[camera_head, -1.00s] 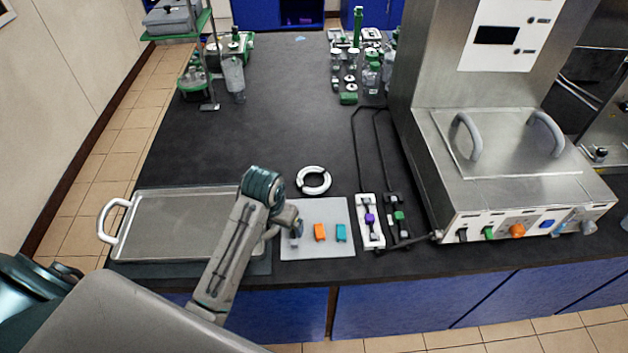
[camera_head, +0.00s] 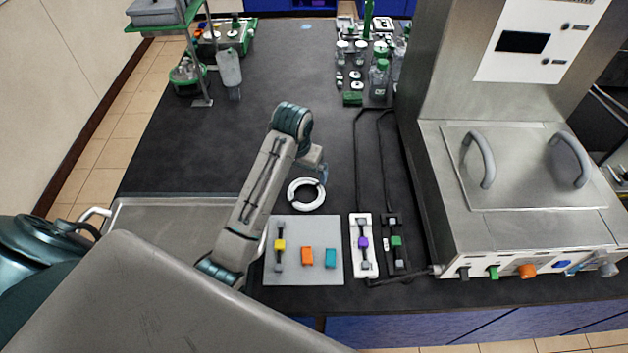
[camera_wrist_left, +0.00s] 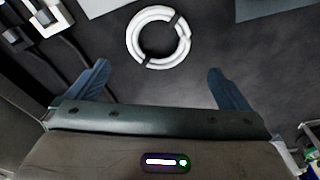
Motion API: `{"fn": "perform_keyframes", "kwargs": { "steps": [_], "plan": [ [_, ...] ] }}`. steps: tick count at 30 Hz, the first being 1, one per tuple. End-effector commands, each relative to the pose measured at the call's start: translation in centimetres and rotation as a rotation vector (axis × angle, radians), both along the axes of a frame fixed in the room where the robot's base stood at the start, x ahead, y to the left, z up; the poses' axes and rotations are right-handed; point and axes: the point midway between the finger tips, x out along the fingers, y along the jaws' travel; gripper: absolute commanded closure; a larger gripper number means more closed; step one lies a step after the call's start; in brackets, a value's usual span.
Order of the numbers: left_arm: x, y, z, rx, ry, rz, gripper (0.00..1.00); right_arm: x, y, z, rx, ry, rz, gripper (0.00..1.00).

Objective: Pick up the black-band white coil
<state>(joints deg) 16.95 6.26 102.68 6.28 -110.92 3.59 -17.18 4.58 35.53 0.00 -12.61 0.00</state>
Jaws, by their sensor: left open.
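The white coil with black bands (camera_head: 306,195) lies flat on the dark bench top, just behind the light grey plate. It also shows in the left wrist view as a white ring (camera_wrist_left: 158,37) with short black bands, beyond my fingertips. My left gripper (camera_head: 322,168) is above the bench at the coil's far right side in the head view. In the left wrist view its two blue fingers (camera_wrist_left: 158,82) are spread wide with nothing between them. The coil is apart from the fingers. My right gripper is not in view.
The grey plate (camera_head: 334,222) holds yellow, orange and teal pieces. White (camera_head: 363,270) and black (camera_head: 390,268) strips lie right of it. A metal tray (camera_head: 150,217) is at left, a steel machine (camera_head: 510,230) at right. Bottles (camera_head: 379,80) stand behind. The middle bench is clear.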

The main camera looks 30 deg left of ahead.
Motion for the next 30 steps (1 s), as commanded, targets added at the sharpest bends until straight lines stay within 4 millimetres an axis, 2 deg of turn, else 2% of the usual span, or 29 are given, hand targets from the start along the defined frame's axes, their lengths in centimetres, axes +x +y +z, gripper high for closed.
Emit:
{"fn": "perform_keyframes", "kwargs": {
  "steps": [10,16,22,25,30],
  "plan": [
    [0.6,0.0,-4.5,0.0,0.005,0.001,0.0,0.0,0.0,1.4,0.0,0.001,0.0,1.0],
    [0.8,0.0,-5.8,0.0,0.004,0.0,0.0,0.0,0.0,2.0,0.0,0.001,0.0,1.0],
    [1.1,-0.3,-8.2,-0.001,0.005,0.0,0.0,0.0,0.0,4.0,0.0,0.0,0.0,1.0],
    [1.4,-0.2,-9.6,0.0,0.005,0.0,0.0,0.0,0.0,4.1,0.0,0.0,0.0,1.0],
    [1.5,-0.2,-10.6,0.0,0.001,-0.001,0.0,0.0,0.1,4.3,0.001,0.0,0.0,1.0]
  ]
}}
